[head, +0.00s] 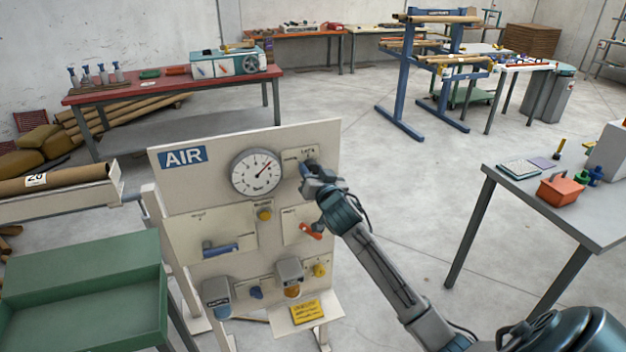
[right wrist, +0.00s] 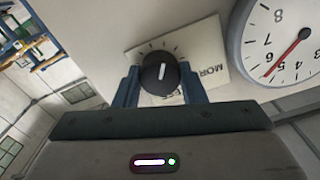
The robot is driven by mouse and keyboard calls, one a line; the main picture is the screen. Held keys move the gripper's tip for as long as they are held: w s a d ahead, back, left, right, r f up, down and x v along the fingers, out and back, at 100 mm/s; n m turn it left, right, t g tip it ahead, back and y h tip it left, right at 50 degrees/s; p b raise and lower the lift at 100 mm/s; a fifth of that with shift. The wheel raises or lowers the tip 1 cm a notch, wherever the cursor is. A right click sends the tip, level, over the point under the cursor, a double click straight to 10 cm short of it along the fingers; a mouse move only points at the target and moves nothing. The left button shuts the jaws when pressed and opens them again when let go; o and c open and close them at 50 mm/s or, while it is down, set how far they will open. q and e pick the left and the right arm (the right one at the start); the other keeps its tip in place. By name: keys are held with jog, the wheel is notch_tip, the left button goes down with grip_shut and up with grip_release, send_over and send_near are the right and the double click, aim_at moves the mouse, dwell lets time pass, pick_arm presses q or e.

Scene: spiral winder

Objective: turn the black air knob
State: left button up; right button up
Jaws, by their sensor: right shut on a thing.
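The black air knob (right wrist: 160,74) sits on a white plate with tick marks and partly readable lettering in the right wrist view. Its white pointer line stands near upright there. My right gripper (right wrist: 158,88) has a blue finger on each side of the knob and is shut on it. In the head view my right gripper (head: 308,176) reaches the upper right of the AIR panel (head: 215,185) and hides most of the knob. The round gauge (head: 257,173) is just left of it; its red needle also shows in the right wrist view (right wrist: 291,58). My left gripper is not in view.
Below on the panel are a blue-handled valve (head: 221,249), a red-orange lever (head: 311,231) and a yellow knob (head: 319,270). A green tray (head: 85,270) stands at left. A grey table (head: 530,200) is at right. Open floor lies behind the panel.

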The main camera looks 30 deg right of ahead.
jog(key=shift+m+b, duration=0.8)
jog(key=shift+m, duration=0.2)
jog(key=o, duration=1)
jog(key=shift+s+f, duration=0.1)
jog(key=shift+s, duration=0.2)
jog(key=b+v, duration=0.3)
jog(key=v, duration=0.7)
jog(key=shift+b, duration=0.3)
jog(key=shift+a, duration=0.1)
